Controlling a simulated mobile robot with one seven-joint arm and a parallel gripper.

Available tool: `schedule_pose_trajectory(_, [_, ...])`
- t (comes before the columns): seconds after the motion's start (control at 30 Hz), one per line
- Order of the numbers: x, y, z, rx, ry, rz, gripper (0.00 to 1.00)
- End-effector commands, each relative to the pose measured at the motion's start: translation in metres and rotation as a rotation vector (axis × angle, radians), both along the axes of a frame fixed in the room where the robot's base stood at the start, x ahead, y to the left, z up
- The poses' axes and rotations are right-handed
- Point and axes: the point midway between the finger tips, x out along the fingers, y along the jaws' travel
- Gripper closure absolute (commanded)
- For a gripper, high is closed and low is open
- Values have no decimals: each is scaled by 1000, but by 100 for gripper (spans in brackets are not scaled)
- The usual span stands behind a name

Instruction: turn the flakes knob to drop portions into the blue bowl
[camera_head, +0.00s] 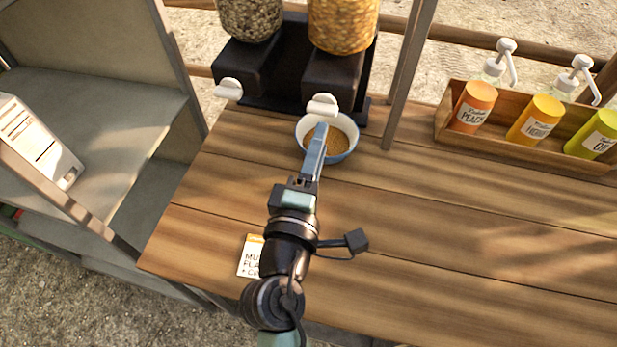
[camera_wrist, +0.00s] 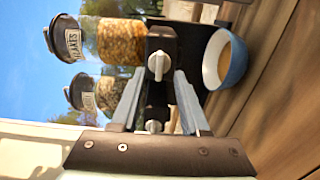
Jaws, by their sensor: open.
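The flakes dispenser (camera_head: 343,28) holds orange flakes; its lid reads FLAKES in the wrist view (camera_wrist: 72,42). Its white knob (camera_head: 322,104) sticks out from the black base just above the bowl. In the wrist view the knob (camera_wrist: 158,65) appears between the fingertips; contact cannot be told. My gripper (camera_head: 321,128) is open and empty, pointing at the knob and covering part of the bowl. The blue bowl (camera_head: 353,146), white inside, stands below the knob with brown grainy contents. It shows at right in the wrist view (camera_wrist: 238,62).
A second dispenser (camera_head: 250,18) with darker contents and its own white knob (camera_head: 228,89) stands to the left. A wooden post (camera_head: 408,75) rises right of the bowl. A wooden box (camera_head: 443,118) holds pump bottles. A card (camera_head: 250,257) lies near the front; the right tabletop is clear.

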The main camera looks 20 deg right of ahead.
Motion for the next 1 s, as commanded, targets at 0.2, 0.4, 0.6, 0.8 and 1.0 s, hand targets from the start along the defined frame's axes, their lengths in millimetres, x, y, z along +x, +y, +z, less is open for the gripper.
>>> schedule_pose_trajectory(0.2, [-37, 25, -3, 2, 2, 2, 55])
schedule_pose_trajectory(0.4, [-55, 37, -1, 1, 1, 1, 55])
schedule_pose_trajectory(0.6, [-58, 39, 0, 1, -1, -1, 55])
schedule_pose_trajectory(0.8, [-58, 39, 0, 1, -1, -1, 55])
schedule_pose_trajectory(1.0, [-58, 39, 0, 0, 0, -1, 55])
